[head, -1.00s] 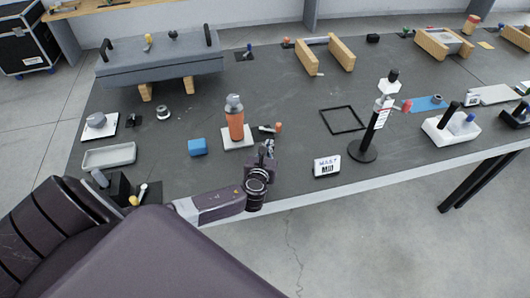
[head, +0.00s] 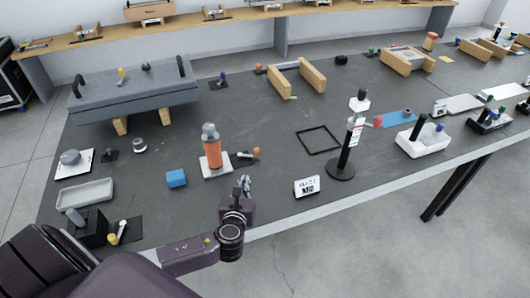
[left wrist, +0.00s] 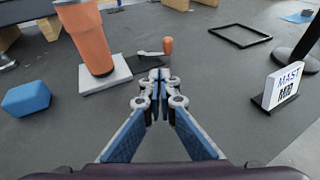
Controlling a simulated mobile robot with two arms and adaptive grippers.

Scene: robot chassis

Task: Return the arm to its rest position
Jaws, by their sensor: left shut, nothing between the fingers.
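My left gripper (head: 243,187) is at the front edge of the dark table (head: 260,110), in front of the orange cylinder and left of the small sign. In the left wrist view its two fingers (left wrist: 159,76) meet at the tips with nothing between them. My left arm comes in from the lower left in the head view. My right gripper does not show in either view.
An orange cylinder (head: 212,150) stands on a white plate, with a blue block (head: 176,178) to its left. A MAST sign (head: 307,186) and a black post (head: 347,150) stand to the right. A black square frame (head: 318,140) lies behind them.

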